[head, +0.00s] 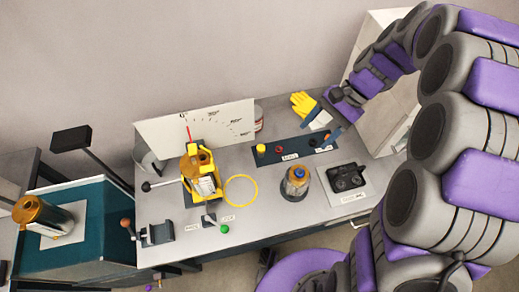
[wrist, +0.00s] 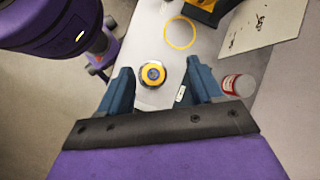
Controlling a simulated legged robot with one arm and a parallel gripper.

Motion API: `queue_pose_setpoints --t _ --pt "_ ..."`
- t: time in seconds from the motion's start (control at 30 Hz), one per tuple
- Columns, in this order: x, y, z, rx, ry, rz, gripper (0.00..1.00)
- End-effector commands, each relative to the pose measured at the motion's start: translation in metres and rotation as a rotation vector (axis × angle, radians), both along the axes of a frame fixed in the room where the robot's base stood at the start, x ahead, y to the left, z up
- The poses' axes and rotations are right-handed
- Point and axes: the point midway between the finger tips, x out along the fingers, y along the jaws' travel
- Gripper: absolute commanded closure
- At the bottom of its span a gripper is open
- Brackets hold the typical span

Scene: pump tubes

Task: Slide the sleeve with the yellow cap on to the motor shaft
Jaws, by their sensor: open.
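A small yellow-capped piece (head: 261,149) stands at the left end of a dark strip on the table, and most of its body is hidden. I cannot tell for sure which unit carries the motor shaft. My gripper (head: 324,125) is over the right part of the strip, with blue fingers apart and nothing between them. In the wrist view my gripper (wrist: 160,75) is open, with the round top seen beyond its fingers.
A yellow clamp unit (head: 200,176), yellow hoop (head: 240,190), and angle board (head: 215,122) are at left. A black device (head: 346,178) and yellow glove (head: 302,103) are at right. Bare table lies at front centre.

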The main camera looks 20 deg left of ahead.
Motion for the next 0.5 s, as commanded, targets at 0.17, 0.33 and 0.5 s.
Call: queue_pose_setpoints --t 0.17,0.33,0.5 --pt "0.046 0.003 -0.033 0.064 0.088 -0.088 0.35" --pt "0.083 0.012 -0.067 0.116 0.171 -0.164 0.35" --pt "0.113 0.034 -0.11 0.148 0.257 -0.234 0.35"
